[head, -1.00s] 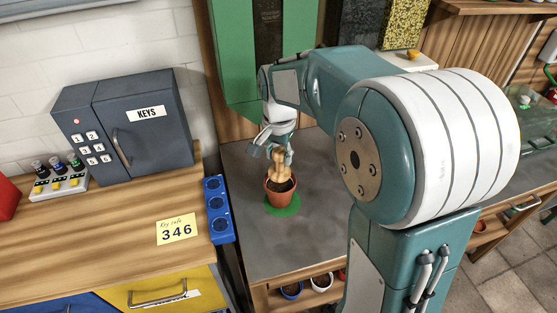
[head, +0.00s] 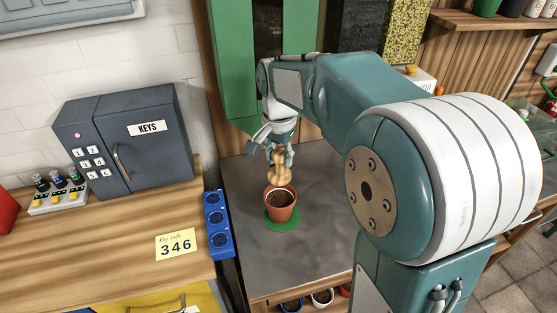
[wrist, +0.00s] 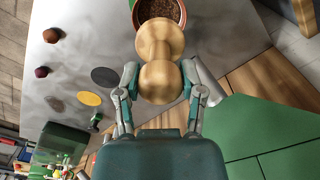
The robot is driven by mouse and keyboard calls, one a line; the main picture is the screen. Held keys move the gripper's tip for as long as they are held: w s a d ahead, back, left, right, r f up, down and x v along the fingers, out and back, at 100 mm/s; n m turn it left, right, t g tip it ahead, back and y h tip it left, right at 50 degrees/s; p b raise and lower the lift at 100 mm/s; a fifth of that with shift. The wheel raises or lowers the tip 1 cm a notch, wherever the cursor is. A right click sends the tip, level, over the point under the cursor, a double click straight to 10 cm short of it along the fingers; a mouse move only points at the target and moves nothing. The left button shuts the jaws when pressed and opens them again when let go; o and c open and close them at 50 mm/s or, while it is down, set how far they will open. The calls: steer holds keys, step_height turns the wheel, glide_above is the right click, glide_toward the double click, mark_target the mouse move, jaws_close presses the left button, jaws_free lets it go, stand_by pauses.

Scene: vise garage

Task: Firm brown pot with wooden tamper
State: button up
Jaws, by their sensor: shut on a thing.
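The brown pot (head: 281,208) stands upright on a green disc (head: 280,225) on the grey bench, with dark soil inside. My gripper (head: 279,158) is shut on the wooden tamper (head: 281,173) and holds it upright at the pot's back side. The tamper's wide foot is near the rim and the soil shows in front of it; I cannot tell its exact gap from the pot. In the wrist view the tamper (wrist: 160,42) sits between my fingers (wrist: 162,84), and the pot (wrist: 134,15) with its soil shows partly behind the foot.
Grey bench (head: 330,190) is free right of the pot. A wooden counter with a key safe (head: 135,140) and a blue holder (head: 217,222) stand left. Green panels (head: 230,70) rise behind. The wrist view shows two round lumps (wrist: 52,35), a dark disc (wrist: 105,77) and a yellow disc (wrist: 89,98).

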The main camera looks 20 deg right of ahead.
steer(key=shift+r, duration=2.2)
steer(key=shift+s+f, duration=0.1)
steer(key=shift+f, duration=0.05)
